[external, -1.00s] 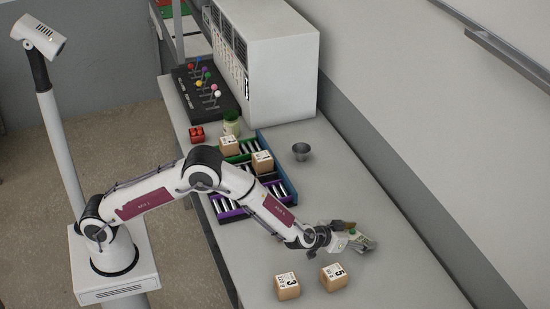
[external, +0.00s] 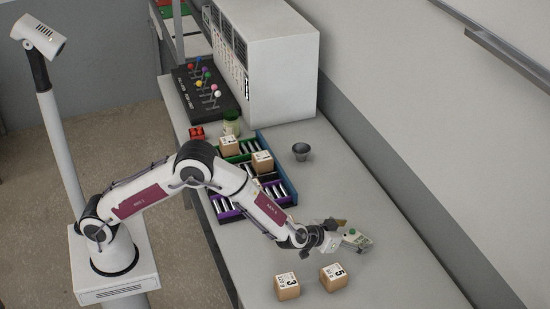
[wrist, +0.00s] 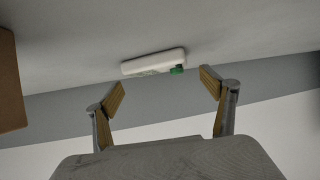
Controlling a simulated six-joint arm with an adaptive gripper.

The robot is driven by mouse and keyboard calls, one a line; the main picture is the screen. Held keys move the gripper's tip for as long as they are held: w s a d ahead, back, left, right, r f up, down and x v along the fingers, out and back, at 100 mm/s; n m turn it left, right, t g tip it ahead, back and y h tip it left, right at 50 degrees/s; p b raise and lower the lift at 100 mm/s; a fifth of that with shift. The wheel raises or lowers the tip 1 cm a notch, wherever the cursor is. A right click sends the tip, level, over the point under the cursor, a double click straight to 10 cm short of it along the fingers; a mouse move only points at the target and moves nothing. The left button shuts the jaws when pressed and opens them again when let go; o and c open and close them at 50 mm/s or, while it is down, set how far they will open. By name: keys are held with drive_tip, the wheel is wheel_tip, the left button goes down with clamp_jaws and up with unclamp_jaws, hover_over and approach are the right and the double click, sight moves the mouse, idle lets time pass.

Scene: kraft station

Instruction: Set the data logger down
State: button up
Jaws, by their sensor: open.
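The data logger (external: 356,239) is a small whitish device with a green button, lying on the bench at the right. It also shows in the wrist view (wrist: 153,63), beyond my fingertips. My gripper (external: 336,233) is open just to the left of it. In the wrist view my gripper (wrist: 161,85) has its two tan-padded fingers spread apart with nothing between them. The logger appears apart from both fingers.
Two numbered boxes (external: 287,287) (external: 333,277) stand in front of my gripper. A metal cup (external: 301,151) stands farther back, near a divided tray (external: 287,187) with more boxes. The bench (external: 390,255) is clear to the right of the logger.

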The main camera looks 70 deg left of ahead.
drive_tip(key=shift+v, duration=4.45)
drive_tip(key=shift+r, duration=0.45)
drive_tip(key=s+a+r+m+g+h, duration=0.1)
drive_tip(key=s+a+r+h, duration=0.2)
drive_tip(key=s+r, duration=0.45)
drive_tip(key=s+a+r+m+g+h, duration=0.1)
drive_tip(key=s+a+r+m+h, duration=0.15)
drive_tip(key=s+r, duration=0.5)
drive_tip(key=s+a+g+y, duration=0.1)
drive_tip(key=s+a, duration=0.4)
drive_tip(key=s, duration=0.4)
drive_tip(key=s+a+f+g+y, duration=0.1)
drive_tip(key=s+a, duration=0.4)
drive_tip(key=s, duration=0.5)
drive_tip(key=s+a+n+g+y, duration=0.1)
drive_tip(key=s+a+g, duration=0.1)
drive_tip(key=s+a, duration=0.4)
drive_tip(key=s, duration=0.3)
drive_tip(key=shift+s+f, duration=0.15)
drive_tip(key=shift+f, duration=0.05)
